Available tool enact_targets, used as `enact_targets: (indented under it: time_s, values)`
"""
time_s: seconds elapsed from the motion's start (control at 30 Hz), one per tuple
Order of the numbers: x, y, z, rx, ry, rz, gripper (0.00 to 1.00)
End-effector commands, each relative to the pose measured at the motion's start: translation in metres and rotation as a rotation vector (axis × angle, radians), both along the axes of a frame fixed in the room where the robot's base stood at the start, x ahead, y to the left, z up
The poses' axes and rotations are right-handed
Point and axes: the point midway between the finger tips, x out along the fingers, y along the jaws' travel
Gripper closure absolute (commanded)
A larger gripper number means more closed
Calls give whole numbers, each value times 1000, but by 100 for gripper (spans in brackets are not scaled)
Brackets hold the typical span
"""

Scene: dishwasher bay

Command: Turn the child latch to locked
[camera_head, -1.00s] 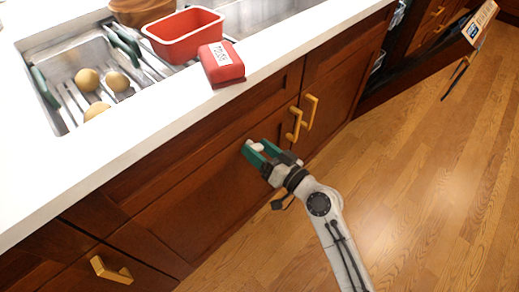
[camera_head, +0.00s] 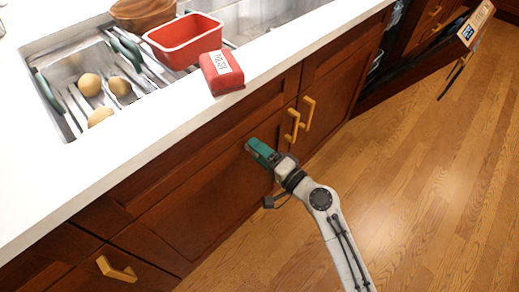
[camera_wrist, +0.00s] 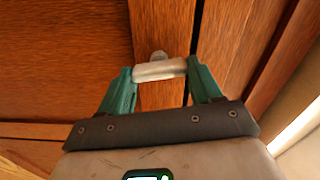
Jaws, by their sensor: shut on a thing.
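The child latch (camera_wrist: 160,70) is a small pale grey bar on the wooden cabinet front below the counter. In the wrist view it lies nearly level across the picture, with a round grey piece just above its middle. My gripper (camera_wrist: 159,78) has a green finger at each end of the bar and is shut on it. In the head view my gripper (camera_head: 260,151) is against the cabinet front, left of the door handles, with its fingers nearly overlapping. The latch is mostly hidden there. I see no mark for the locked position.
Yellow handles (camera_head: 292,124) stick out right of my gripper. Another yellow handle (camera_head: 115,270) is at lower left. A red labelled block (camera_head: 221,72) and a red tub (camera_head: 184,40) stand above by the sink. An open dishwasher door (camera_head: 425,68) juts out at upper right. The wooden floor (camera_head: 440,200) is clear.

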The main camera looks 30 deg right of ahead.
Motion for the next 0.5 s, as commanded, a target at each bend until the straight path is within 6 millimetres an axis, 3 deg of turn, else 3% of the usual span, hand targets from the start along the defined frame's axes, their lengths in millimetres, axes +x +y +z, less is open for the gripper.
enact_targets:
  time_s: [0.5]
  values:
    - [0, -1, -2, 177, 59, -3, 67]
